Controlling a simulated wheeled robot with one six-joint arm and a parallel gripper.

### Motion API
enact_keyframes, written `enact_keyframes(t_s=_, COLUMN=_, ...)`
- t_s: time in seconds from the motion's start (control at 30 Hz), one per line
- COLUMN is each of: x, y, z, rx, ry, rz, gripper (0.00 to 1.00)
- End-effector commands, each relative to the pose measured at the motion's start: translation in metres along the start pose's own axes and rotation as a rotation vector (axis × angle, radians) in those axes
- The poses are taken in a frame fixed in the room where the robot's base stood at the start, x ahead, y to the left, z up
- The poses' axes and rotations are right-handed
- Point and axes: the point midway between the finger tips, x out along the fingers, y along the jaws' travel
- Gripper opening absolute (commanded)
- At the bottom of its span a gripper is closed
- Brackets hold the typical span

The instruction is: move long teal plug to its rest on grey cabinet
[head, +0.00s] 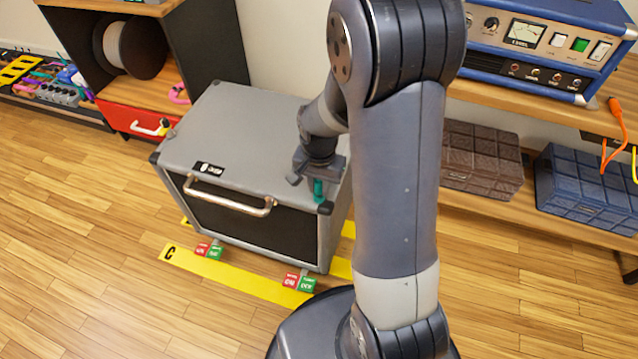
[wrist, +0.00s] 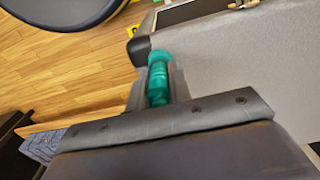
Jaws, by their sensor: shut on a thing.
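The long teal plug (wrist: 158,78) is held in my gripper (wrist: 155,95), its end sticking out past the fingers in the wrist view. In the head view the plug (head: 318,189) hangs below my gripper (head: 316,180), at the right front part of the grey cabinet (head: 228,115). The cabinet's grey top also fills the right side of the wrist view (wrist: 230,70). I cannot tell whether the plug touches the cabinet. The rest for the plug cannot be made out; my arm hides part of the cabinet's right side.
The cabinet's front has a metal handle (head: 230,203). Yellow floor strips (head: 232,276) and red and green blocks (head: 300,282) lie before it. A blue amplifier (head: 545,45) stands on a wooden bench at right, with brown (head: 482,160) and blue cases (head: 590,190) beneath. The left floor is clear.

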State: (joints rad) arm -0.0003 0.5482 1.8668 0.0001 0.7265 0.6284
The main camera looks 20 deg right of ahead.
Motion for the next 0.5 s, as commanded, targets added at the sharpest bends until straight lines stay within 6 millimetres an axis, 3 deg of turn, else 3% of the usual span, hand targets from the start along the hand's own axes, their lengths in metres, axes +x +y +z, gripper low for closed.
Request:
enact_keyframes(t_s=0.37, x=0.0028, y=0.0, z=0.0001, rx=0.0, ry=0.0, rz=0.0, gripper=0.0)
enact_keyframes(t_s=0.4, x=0.0028, y=0.0001, z=0.0001, rx=0.0, ry=0.0, rz=0.0, gripper=0.22)
enact_keyframes(t_s=0.5, x=0.0028, y=0.0001, z=0.0001, rx=0.0, ry=0.0, rz=0.0, gripper=0.3)
